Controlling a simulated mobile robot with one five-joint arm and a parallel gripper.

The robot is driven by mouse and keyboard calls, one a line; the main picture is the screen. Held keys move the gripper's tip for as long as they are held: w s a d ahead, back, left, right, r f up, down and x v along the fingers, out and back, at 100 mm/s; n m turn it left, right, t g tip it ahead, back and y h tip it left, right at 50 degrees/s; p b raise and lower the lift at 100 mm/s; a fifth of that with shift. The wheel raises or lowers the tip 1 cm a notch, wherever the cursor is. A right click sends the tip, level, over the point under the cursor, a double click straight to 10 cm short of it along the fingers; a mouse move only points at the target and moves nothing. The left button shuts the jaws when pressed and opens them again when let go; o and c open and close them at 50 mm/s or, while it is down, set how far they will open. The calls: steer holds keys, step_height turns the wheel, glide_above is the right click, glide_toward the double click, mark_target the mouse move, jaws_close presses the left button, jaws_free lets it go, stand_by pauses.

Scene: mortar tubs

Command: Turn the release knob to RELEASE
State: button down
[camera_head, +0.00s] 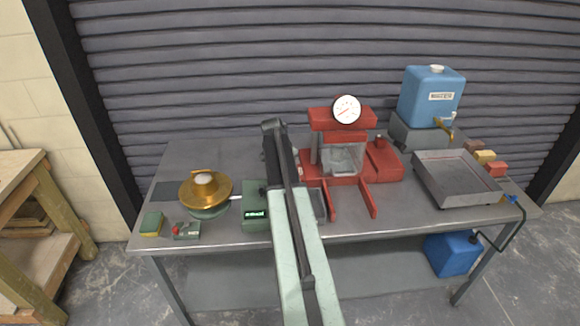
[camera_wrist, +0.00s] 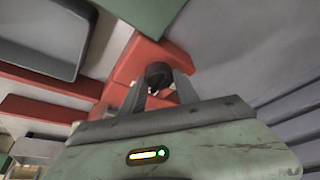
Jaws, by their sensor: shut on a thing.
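A dark round knob (camera_wrist: 158,72) sits on a red part of the press in the wrist view. My gripper (camera_wrist: 160,84) is shut on this knob, with one grey finger on either side. The knob's marking and the way it points cannot be made out. In the head view, the red press (camera_head: 323,122) with a round white gauge (camera_head: 346,109) stands at the back middle of the bench. My arm reaches to the press's left side there and hides the knob and my gripper's fingers.
A green box with a display (camera_head: 257,214) and a scale with a gold pan (camera_head: 206,190) stand left of my arm. Red rails (camera_head: 369,199) jut forward from the press. A grey tray (camera_head: 458,178) and a blue water tank (camera_head: 431,98) are at the right.

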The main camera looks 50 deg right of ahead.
steer(key=shift+m+g, duration=0.3)
steer(key=shift+m, duration=0.2)
steer(key=c, duration=0.9)
jaws_free()
steer(key=shift+a+r+p, duration=0.1)
steer(key=shift+r+p, duration=0.25)
steer(key=shift+p, duration=0.05)
steer(key=p+v, duration=0.6)
steer(key=v, duration=0.1)
